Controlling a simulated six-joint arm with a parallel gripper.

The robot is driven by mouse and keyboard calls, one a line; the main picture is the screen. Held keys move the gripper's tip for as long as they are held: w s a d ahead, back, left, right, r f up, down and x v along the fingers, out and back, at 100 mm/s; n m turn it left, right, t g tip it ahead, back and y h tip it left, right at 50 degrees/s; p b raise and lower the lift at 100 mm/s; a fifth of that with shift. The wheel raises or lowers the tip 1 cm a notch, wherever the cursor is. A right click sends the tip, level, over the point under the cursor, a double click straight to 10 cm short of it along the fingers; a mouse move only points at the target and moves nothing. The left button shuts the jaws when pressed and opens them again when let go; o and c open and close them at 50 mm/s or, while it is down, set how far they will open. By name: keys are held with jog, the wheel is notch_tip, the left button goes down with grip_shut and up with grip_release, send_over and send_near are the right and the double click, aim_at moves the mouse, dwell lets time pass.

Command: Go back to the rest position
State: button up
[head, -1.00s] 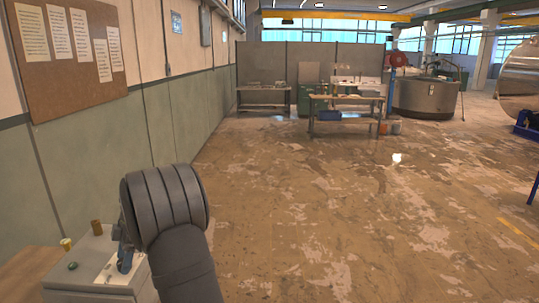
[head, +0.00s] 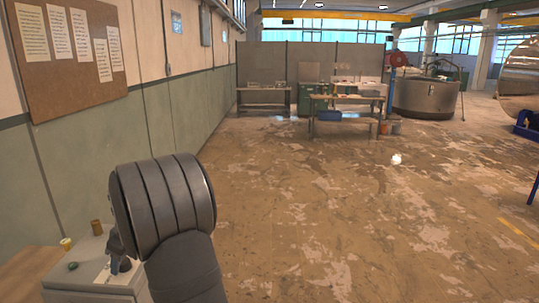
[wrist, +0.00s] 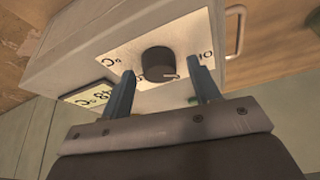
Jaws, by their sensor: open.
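My gripper (wrist: 160,66) is open in the wrist view, its two blue-grey fingers apart with nothing held between them. A black round knob (wrist: 158,64) shows between the fingertips, on a white dial plate (wrist: 125,58) with printed marks. I cannot tell how far the fingertips are from the knob. The plate is on a pale grey box (wrist: 85,48), which also shows at the lower left in the head view (head: 88,275). There my dark wrist hides part of the box and most of the gripper.
A metal handle (wrist: 236,32) shows beyond the right finger. A wall with a cork board (head: 70,55) is at left. Open floor (head: 330,220) lies to the right.

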jog(key=shift+s+a+m+t+h, duration=0.15)
jog(key=shift+m+t, duration=0.35)
jog(key=shift+m, duration=0.9)
jog(key=shift+d+m+t+h, duration=0.1)
jog(key=shift+m+t+h, duration=0.3)
jog(key=shift+m, duration=1)
jog(key=shift+n, duration=0.3)
jog(key=shift+n+g+y, duration=0.35)
jog(key=shift+n+g, duration=0.15)
jog(key=shift+n, duration=0.9)
jog(key=shift+w+n+g+y, duration=0.15)
jog(key=shift+n+g, duration=0.15)
jog(key=shift+n, duration=0.6)
jog(key=shift+w+n+g+y, duration=0.15)
jog(key=shift+n+g, duration=0.15)
jog(key=shift+n, duration=0.6)
jog(key=shift+s, duration=0.1)
